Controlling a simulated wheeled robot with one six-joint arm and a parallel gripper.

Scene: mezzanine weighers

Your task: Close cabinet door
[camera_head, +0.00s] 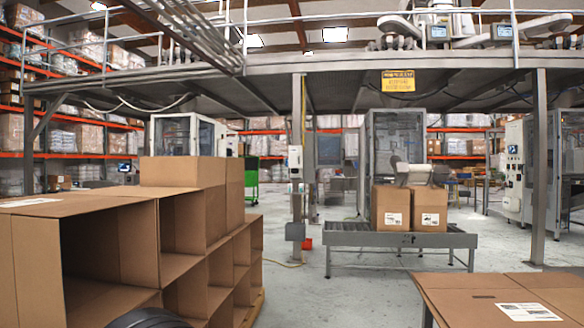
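No cabinet door shows clearly open, and I cannot tell which cabinet the task names. A grey-framed cabinet with clear panels (398,126) stands in the middle distance behind a roller conveyor. A similar white-framed cabinet (176,134) stands at the left behind cardboard boxes, its lower part hidden. At the right, a pale control cabinet (513,170) with buttons stands beside a large grey-framed enclosure (560,165). My gripper is not in view. A dark rounded shape at the bottom edge may be part of my own body.
Open cardboard boxes (183,235) are stacked at the near left. More cardboard (505,300) fills the near right. The roller conveyor (400,240) carries two closed cartons (411,207). Steel posts (298,160) hold the mezzanine. Grey floor (345,290) is clear between the boxes.

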